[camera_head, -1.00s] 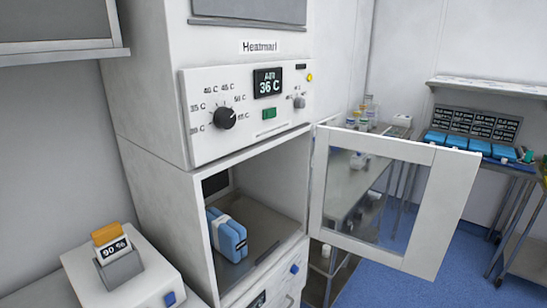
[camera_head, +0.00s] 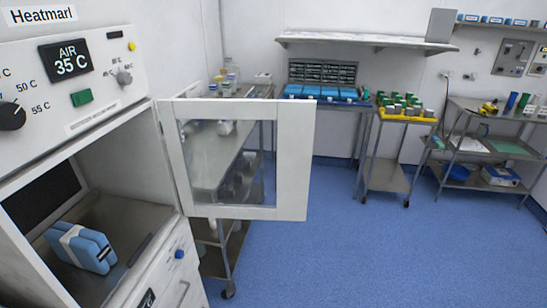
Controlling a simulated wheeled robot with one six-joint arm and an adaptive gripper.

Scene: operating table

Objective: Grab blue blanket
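The blue blanket (camera_head: 92,252) is a folded light-blue bundle with a white band around it. It lies inside the open lower compartment of the white warming cabinet (camera_head: 78,146), at the lower left of the head view. The cabinet's glass-paned door (camera_head: 292,160) stands swung open to the right. My gripper is not in view.
A steel cart (camera_head: 228,262) stands behind the open door. Along the back are a table with blue boxes (camera_head: 320,91), a yellow-topped cart (camera_head: 408,117) and a steel shelf table (camera_head: 500,152) at right. The blue floor (camera_head: 330,245) in the middle is clear.

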